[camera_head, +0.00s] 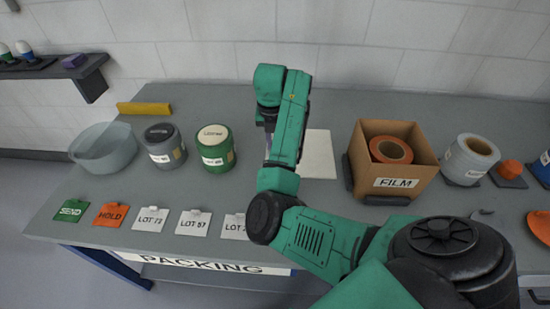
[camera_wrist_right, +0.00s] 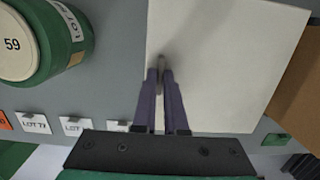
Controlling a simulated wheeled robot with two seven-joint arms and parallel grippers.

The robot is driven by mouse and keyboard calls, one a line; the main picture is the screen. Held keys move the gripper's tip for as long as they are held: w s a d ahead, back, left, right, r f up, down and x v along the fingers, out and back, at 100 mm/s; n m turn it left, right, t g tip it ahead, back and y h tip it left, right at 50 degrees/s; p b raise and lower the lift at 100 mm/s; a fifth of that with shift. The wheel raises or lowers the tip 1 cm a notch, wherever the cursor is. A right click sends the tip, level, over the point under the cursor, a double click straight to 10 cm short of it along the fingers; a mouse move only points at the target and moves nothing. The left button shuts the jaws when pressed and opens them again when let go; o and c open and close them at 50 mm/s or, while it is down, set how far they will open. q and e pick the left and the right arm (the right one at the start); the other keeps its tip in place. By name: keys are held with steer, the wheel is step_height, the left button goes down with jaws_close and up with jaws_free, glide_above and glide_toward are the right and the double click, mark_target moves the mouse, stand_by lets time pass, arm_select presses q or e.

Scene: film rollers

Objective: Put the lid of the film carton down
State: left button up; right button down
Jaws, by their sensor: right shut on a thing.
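The film carton (camera_head: 365,182) is an open brown box labelled FILM, with an orange-wound roll (camera_head: 391,151) inside. The lid (camera_head: 318,157) is a flat cream panel left of the carton, partly hidden behind my right arm. It fills much of the right wrist view (camera_wrist_right: 225,60). My right gripper (camera_wrist_right: 164,80) has its purple fingers shut on the small grey grip of the lid. In the head view the arm mostly hides this gripper (camera_head: 269,148). I cannot tell whether the lid touches the table. My left gripper is not in view.
A green-banded roll (camera_head: 216,150) and a dark grey roll (camera_head: 165,147) stand left of the lid, with a pale bowl (camera_head: 104,148) beyond. Lot cards (camera_head: 193,222) line the front edge. A white roll (camera_head: 468,160) stands right of the carton. The table behind the lid is clear.

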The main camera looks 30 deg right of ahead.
step_height(320, 180, down, 8)
steer(key=shift+r+p, duration=0.25)
steer(key=shift+p, duration=0.25)
steer(key=shift+f, duration=0.3)
steer(key=c, duration=1)
jaws_free()
steer(key=shift+o, duration=0.2)
steer(key=shift+r, duration=0.55)
steer(key=r, duration=0.3)
steer(key=r+b, duration=0.1)
steer(key=r, duration=0.3)
steer(key=s+a+r+b, duration=0.1)
steer(key=r, duration=0.3)
steer(key=shift+s+r, duration=0.1)
steer(key=shift+r, duration=0.05)
